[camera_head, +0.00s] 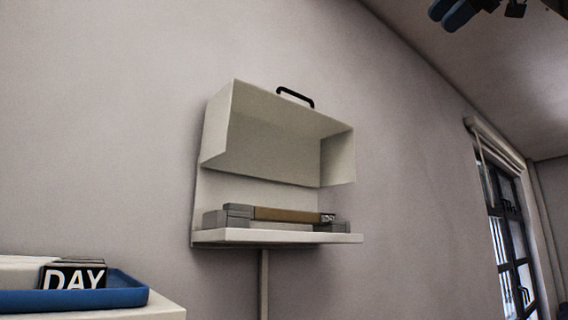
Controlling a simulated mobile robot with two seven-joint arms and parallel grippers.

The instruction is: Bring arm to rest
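My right gripper (452,14) shows only in part at the top right edge of the head view, with blue finger parts and dark pieces, high up against the ceiling. The two blue parts lie close together, but the cut-off view does not show whether it is open or shut. I see nothing held in it. It is well apart from the wall box. My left gripper is not in view.
A white wall box (219,173) has its cover raised, with a black handle (296,97) on top and grey parts (228,217) inside. A blue tray (120,294) with a "DAY" block (73,275) stands at lower left. A window (510,245) is at right.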

